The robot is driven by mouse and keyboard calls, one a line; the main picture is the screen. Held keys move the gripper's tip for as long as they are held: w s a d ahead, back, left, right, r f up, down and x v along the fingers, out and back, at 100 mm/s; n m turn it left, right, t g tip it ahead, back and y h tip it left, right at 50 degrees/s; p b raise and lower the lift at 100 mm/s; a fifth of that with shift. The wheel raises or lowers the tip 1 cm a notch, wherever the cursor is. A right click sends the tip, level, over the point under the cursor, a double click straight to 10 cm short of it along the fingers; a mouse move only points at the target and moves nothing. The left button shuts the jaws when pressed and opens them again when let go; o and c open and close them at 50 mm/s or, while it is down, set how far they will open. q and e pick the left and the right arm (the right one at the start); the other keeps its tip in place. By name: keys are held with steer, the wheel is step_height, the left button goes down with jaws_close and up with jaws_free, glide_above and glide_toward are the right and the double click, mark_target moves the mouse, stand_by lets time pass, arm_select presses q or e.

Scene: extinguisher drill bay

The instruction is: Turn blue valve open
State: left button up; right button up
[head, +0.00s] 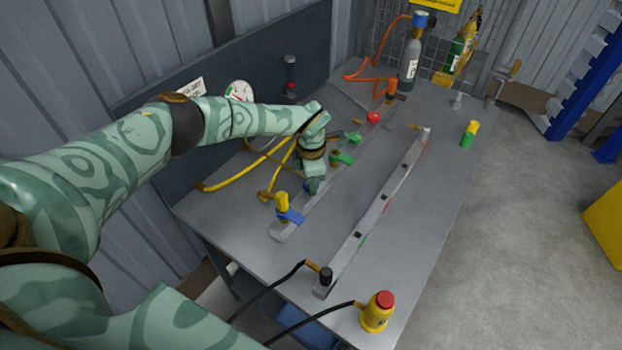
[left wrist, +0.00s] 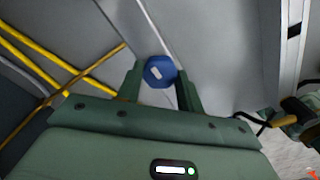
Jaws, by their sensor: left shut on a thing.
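A round blue valve knob (left wrist: 160,72) with a pale mark on its face sits between the fingers of my left gripper (left wrist: 160,88) in the left wrist view. In the head view, my left gripper (head: 312,187) reaches down to the left-hand rail on the table and is shut on the blue knob. The gripper hides most of the knob there. My right gripper is not in view.
Green handles (head: 343,158), a red knob (head: 373,117) and an orange valve (head: 391,90) line the rail beyond the gripper. Yellow hoses (head: 235,179) lie left of it. A second rail (head: 385,198) runs to the right. A yellow red-topped button (head: 377,312) stands at the near edge.

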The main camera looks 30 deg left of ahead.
arm_select(q)
steer(key=o, duration=1)
step_height(320, 180, up, 16)
steer(key=p, duration=0.3)
steer(key=shift+r, duration=0.2)
